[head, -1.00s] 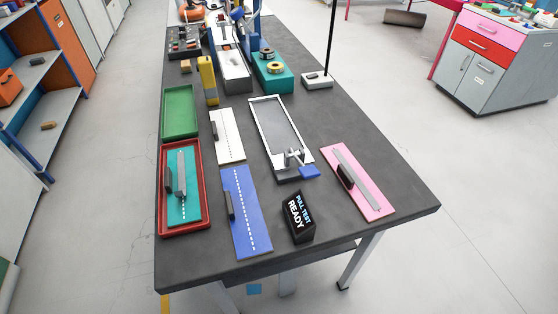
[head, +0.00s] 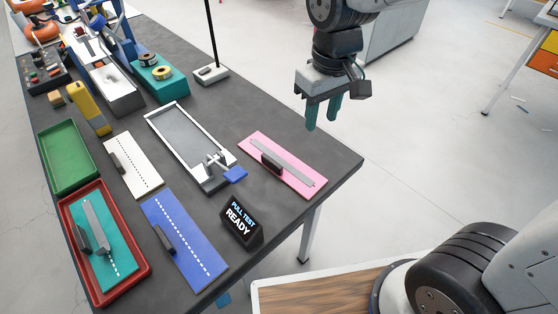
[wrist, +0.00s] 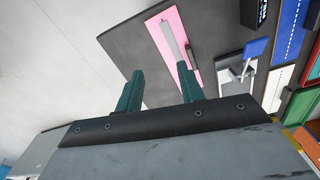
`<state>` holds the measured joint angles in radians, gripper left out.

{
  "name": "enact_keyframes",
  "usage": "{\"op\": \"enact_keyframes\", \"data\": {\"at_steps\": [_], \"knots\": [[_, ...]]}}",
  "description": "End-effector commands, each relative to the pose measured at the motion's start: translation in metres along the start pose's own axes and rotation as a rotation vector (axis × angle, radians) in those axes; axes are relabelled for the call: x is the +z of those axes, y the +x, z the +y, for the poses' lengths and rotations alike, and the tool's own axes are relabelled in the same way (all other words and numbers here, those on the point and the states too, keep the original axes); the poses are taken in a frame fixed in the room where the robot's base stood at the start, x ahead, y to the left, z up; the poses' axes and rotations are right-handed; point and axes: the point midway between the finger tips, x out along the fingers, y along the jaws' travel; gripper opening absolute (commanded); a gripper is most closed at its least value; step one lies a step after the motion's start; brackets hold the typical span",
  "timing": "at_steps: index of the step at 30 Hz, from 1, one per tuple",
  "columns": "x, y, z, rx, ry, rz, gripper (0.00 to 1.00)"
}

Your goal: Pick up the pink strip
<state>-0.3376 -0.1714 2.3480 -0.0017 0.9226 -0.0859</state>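The pink strip (head: 293,177) is a flat pink board on the right edge of the dark table. A grey band lies along it, and a dark block-like handle (head: 271,163) stands on it. It also shows in the wrist view (wrist: 155,35), beyond the fingertips. My gripper (head: 323,112) hangs up and to the right of the pink strip in the head view, off the table's right edge. Its two teal fingers are apart with nothing between them, as the wrist view (wrist: 160,72) also shows.
A white-framed tray with a blue-tipped clamp (head: 235,175) lies left of the pink strip. A black "PULL TEST READY" sign (head: 241,221) stands nearer. Blue (head: 184,243) and white (head: 132,165) boards, red (head: 65,222) and green trays lie further left. A thin black pole (head: 214,35) rises behind.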

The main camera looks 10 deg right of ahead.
Motion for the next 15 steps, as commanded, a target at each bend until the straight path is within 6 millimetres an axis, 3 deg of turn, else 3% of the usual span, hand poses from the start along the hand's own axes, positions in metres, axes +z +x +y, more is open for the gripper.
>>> {"op": "enact_keyframes", "data": {"at_steps": [3,6,15], "knots": [[-0.037,0.037,-0.029,-0.006,-0.105,-0.027,0.38],[-0.057,0.061,-0.048,-0.008,-0.166,-0.034,0.38],[-0.075,0.1,-0.069,-0.01,-0.232,-0.044,0.38]]}}
